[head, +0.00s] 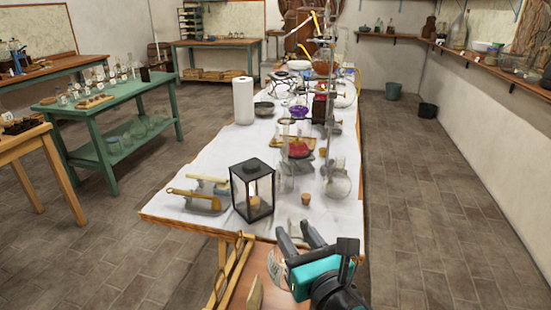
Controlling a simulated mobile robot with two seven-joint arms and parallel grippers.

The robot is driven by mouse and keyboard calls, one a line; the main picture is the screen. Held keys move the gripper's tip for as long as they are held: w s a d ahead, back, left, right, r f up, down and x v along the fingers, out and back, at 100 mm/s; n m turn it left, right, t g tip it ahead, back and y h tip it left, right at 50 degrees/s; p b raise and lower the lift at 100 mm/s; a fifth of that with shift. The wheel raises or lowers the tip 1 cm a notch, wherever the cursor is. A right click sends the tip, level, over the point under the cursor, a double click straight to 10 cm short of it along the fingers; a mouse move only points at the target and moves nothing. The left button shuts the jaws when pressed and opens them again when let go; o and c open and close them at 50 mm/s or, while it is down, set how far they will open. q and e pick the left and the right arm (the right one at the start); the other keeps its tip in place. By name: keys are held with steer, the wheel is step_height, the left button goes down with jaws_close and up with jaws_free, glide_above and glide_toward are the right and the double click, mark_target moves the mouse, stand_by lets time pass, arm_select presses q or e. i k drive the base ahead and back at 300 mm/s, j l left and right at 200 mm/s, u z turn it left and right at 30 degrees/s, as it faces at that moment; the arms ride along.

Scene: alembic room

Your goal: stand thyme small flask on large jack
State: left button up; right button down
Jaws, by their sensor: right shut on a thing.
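My right gripper (299,232) comes in from the bottom right, at the near edge of the long table. It is shut on a small clear glass flask (277,268) with a pale label, too small to read; the fingers partly hide the flask. I cannot make out the large jack with certainty among the crowded glassware and stands farther back. My left gripper is not in view.
A paper roll (243,100) stands farther back. Tiled floor is free on the right.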

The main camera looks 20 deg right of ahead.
mark_target(282, 75)
steer(key=j+u, duration=0.15)
steer(key=u, duration=0.25)
steer(key=i+j+u, duration=0.1)
steer(key=j, duration=0.25)
steer(key=i+j+u, duration=0.1)
steer(key=i+j, duration=0.15)
steer(key=j, duration=0.15)
steer(key=i+j+u, duration=0.1)
steer(key=j, duration=0.25)
steer(key=i+j+u, duration=0.1)
steer(key=i+j, duration=0.15)
steer(key=i+j+z, duration=0.1)
steer(key=i+j, duration=0.15)
steer(key=i, duration=0.2)
steer(key=i+j, duration=0.25)
steer(key=i, duration=0.2)
steer(key=i+z, duration=0.35)
steer(key=i, duration=0.15)
steer(key=i+z, duration=0.3)
steer(key=i, duration=0.25)
steer(key=i+j+z, duration=0.15)
steer(key=i+z, duration=0.15)
steer(key=i, duration=0.8)
steer(key=i+j+z, duration=0.1)
steer(key=i+z, duration=0.25)
steer(key=i, duration=0.8)
steer(key=i+j+z, duration=0.1)
steer(key=i+z, duration=0.35)
steer(key=i, duration=0.65)
